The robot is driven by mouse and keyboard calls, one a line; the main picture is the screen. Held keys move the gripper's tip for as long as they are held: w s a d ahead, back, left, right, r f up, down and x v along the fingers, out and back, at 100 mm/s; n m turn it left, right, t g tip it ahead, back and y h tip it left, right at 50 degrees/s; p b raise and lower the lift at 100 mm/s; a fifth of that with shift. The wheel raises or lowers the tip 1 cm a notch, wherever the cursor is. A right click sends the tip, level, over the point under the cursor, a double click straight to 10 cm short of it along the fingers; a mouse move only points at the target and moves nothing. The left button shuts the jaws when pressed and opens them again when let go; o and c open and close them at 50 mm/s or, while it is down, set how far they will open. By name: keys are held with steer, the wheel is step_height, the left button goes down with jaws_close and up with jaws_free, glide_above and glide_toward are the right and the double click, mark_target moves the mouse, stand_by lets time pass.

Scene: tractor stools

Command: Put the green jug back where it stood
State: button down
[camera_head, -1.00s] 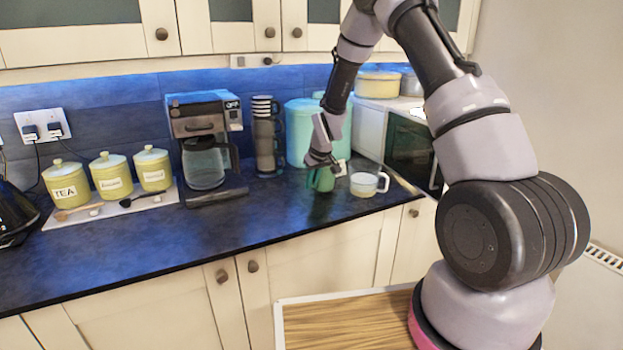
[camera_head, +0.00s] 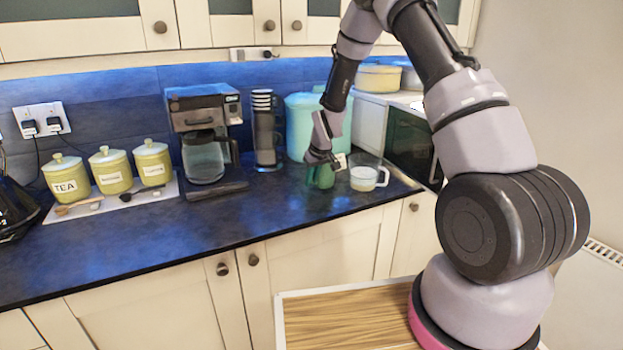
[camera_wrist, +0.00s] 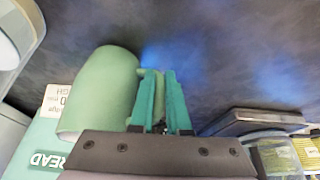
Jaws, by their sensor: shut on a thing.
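My gripper (camera_head: 318,163) comes down over the jug from above. In the wrist view my gripper (camera_wrist: 160,105) is shut on the jug's handle, its teal fingers on either side. I cannot tell for sure whether the jug's base touches the worktop.
A teal bread bin (camera_head: 300,125) is behind. A coffee maker (camera_head: 205,140) and a cup stack (camera_head: 265,135) stand left. The worktop (camera_head: 200,230) in front is clear.

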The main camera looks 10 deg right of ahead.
steer(key=c, duration=0.8)
jaws_free()
steer(key=shift+r, duration=0.1)
steer(key=shift+v, duration=3.3)
steer(key=shift+d, duration=0.1)
